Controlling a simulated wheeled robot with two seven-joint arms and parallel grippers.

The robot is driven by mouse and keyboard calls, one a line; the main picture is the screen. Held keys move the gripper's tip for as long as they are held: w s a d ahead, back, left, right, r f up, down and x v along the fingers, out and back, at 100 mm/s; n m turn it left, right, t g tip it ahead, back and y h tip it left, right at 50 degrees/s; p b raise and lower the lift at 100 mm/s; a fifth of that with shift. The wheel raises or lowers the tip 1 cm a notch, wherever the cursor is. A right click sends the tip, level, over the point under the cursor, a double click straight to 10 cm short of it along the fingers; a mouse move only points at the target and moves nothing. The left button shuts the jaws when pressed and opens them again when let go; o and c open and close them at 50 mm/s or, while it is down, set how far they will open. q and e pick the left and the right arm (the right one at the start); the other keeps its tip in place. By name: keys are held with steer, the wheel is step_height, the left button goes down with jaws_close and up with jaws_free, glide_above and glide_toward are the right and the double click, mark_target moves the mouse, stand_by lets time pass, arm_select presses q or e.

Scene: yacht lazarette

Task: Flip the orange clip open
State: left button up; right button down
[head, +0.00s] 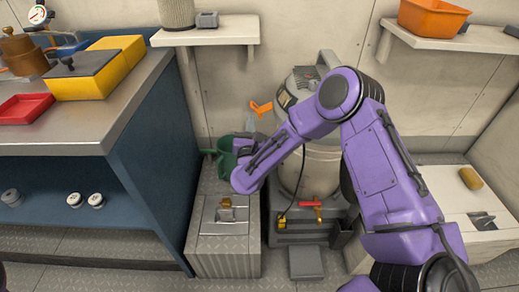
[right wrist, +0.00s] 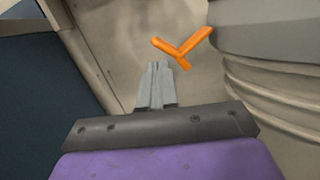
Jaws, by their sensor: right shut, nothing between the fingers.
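The orange clip (head: 260,107) is small and sits beside the upper left side of the pale tank, in front of the wall. My left gripper is not in view.
The tank (head: 300,170) stands close to the right of my right gripper. A dark green container (head: 224,160) is behind the hand on a grey locker (head: 223,250). A blue workbench (head: 140,150) is at the left. Shelves hang above on both sides.

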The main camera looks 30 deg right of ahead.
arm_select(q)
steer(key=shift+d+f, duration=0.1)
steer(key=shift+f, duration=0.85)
arm_select(e)
steer(key=f+v, duration=0.1)
steer(key=v, duration=1)
steer(key=shift+s+d, duration=0.2)
steer(key=shift+f, duration=0.15)
